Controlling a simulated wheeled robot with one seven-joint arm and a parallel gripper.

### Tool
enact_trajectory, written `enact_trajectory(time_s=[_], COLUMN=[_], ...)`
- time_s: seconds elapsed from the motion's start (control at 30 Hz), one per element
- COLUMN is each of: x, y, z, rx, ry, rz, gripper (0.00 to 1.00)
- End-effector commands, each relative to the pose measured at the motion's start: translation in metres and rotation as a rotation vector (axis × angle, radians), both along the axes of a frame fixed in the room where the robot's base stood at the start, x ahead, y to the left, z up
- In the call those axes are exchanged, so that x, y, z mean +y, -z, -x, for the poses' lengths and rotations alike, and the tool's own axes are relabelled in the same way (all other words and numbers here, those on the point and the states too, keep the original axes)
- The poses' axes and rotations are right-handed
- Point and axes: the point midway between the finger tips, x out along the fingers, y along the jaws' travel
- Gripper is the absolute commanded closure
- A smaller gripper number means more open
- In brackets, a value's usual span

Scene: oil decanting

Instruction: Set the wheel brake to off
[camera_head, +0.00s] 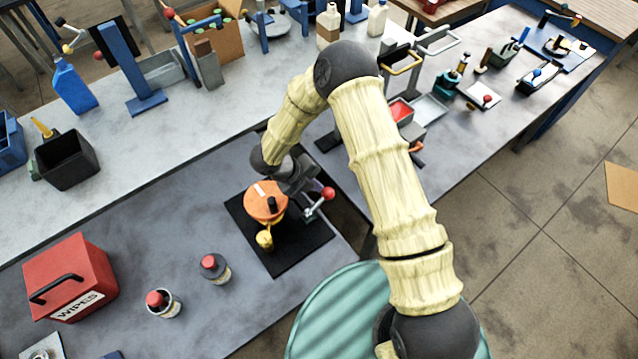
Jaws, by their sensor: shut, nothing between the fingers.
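My gripper (301,202) is shut and empty, low beside the wheel's right edge, between wheel and knob. Its fingertips are small and partly hidden; I cannot tell whether they touch the lever.
A black bin (66,159) and a blue jug (75,87) are on the farther bench. A green ribbed drum (330,306) is at the near edge. The bench between mat and bin is clear.

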Motion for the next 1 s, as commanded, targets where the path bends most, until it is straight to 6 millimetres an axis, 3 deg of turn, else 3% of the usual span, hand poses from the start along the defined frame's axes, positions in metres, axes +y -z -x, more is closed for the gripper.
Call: enact_trajectory(time_s=[0.03,0.27,0.6,0.8,1.0], x=[0.005,0.020,0.053,0.060,0.060], y=[-0.011,-0.031,-0.080,-0.094,-0.095], z=[0.001,0.004,0.014,0.017,0.017], rx=[-0.002,-0.010,-0.011,-0.008,-0.007], ry=[-0.003,0.001,0.000,0.001,0.000], rz=[-0.002,-0.006,-0.007,-0.005,-0.005], gripper=[1.00,1.00,1.00,1.00,1.00])
